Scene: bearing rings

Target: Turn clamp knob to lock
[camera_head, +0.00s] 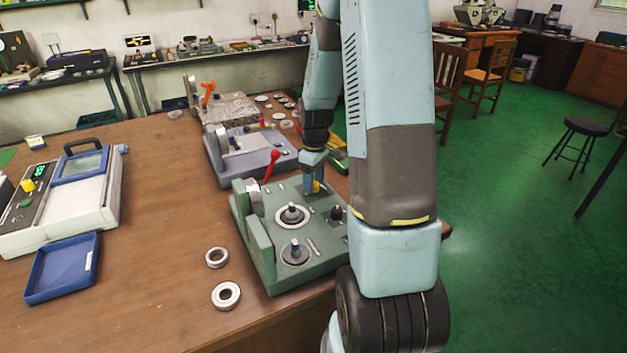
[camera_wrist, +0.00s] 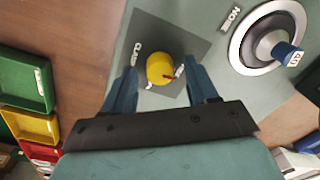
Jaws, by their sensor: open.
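The yellow clamp knob (camera_wrist: 160,69) sits on a dark square plate on the green fixture (camera_wrist: 205,62), with a small red mark and a white mark beside it. In the wrist view my gripper (camera_wrist: 163,83) is open, one finger on each side of the knob, with gaps showing. In the head view my gripper (camera_head: 314,182) points down over the far right part of the green fixture (camera_head: 272,270), and a bit of the yellow knob (camera_head: 317,187) shows by the fingers.
Two loose rings (camera_head: 216,257) (camera_head: 226,296) lie left of the fixture on the wooden table. A blue tray (camera_head: 62,270) and a white device (camera_head: 95,205) are at left. Coloured bins (camera_wrist: 25,80) show in the wrist view.

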